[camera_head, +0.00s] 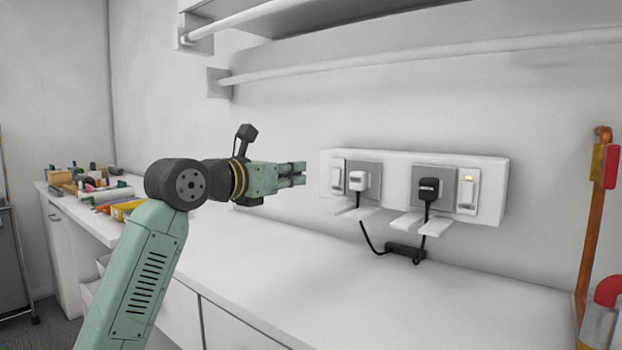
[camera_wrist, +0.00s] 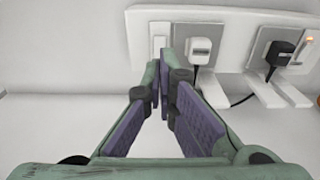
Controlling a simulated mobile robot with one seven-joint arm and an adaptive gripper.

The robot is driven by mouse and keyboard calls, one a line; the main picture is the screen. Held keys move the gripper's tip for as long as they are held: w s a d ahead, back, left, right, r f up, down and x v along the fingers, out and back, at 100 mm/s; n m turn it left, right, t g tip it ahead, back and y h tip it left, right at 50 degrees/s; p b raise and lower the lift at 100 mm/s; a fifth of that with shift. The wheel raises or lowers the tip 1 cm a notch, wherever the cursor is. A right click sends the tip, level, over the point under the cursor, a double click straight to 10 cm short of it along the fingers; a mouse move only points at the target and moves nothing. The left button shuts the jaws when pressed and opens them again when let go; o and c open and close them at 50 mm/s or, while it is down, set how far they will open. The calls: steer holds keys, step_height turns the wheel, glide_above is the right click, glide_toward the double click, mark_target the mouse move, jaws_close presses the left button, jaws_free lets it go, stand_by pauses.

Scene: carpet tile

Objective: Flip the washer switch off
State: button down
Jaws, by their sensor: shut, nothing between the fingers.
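A white outlet panel (camera_head: 395,165) on the wall carries two grey sockets with a rocker switch at each outer end. The left switch (camera_head: 337,176) is plain white and also shows in the wrist view (camera_wrist: 159,40). The right switch (camera_head: 467,190) has a lit amber lamp at its top, also seen in the wrist view. No label tells me which is the washer's. My gripper (camera_head: 304,174) is shut and empty, a little left of the panel. In the wrist view its fingertips (camera_wrist: 161,68) are just below the left switch; contact is not visible.
A white plug (camera_head: 359,181) and a black plug (camera_head: 428,189) sit in the sockets. White ledges (camera_head: 407,222) jut out below, and a black cable with a block hangs there. The white counter (camera_head: 400,300) is mostly clear. An orange pole (camera_head: 592,230) stands at the right.

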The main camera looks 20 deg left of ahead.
steer(key=shift+v, duration=1.05)
